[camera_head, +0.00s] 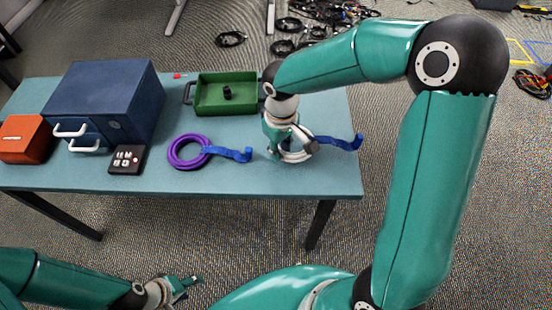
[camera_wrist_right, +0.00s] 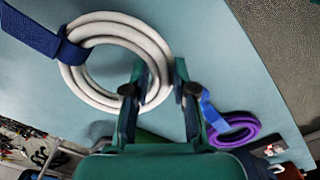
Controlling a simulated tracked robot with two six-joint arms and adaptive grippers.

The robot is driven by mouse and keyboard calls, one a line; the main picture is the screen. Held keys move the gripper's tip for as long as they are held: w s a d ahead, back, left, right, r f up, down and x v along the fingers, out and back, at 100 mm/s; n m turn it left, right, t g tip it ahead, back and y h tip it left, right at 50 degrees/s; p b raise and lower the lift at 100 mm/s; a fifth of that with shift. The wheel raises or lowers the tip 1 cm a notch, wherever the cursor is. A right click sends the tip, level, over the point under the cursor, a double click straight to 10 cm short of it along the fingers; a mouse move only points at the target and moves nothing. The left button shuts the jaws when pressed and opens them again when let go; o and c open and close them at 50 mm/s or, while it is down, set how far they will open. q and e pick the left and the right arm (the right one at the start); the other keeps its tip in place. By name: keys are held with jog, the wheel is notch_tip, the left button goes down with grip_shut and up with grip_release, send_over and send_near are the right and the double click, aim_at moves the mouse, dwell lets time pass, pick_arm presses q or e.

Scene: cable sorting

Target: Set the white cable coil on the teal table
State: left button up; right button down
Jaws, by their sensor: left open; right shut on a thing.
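The white cable coil (camera_head: 296,157) is at the right part of the teal table (camera_head: 235,178), with a blue strap (camera_head: 340,142) reaching out to its right. My right gripper (camera_head: 290,146) comes down over it and hides part of it. In the right wrist view, the coil (camera_wrist_right: 112,24) is a whole ring, and my right gripper's fingers (camera_wrist_right: 163,95) are shut on its edge. The coil is at or just above the tabletop; I cannot tell whether it touches. My left gripper (camera_head: 182,288) is open and empty, low in front of the table.
A purple coil (camera_head: 175,153) with a blue strap lies to the left of the white one. Behind is a green tray (camera_head: 212,108) with a small black item. A dark blue box (camera_head: 105,95), an orange box (camera_head: 25,140) and a dark keypad block (camera_head: 127,160) stand at left.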

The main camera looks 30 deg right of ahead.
aim_at(280, 164)
notch_tip(280, 164, down, 4)
jog(key=shift+r, duration=0.1)
jog(key=c, duration=0.9)
grip_release()
jog(key=shift+c, duration=0.2)
jog(key=shift+r, duration=0.1)
notch_tip(280, 164, up, 12)
jog(key=shift+f+p, duration=0.1)
jog(key=shift+p, duration=0.4)
jog(key=shift+s, duration=0.1)
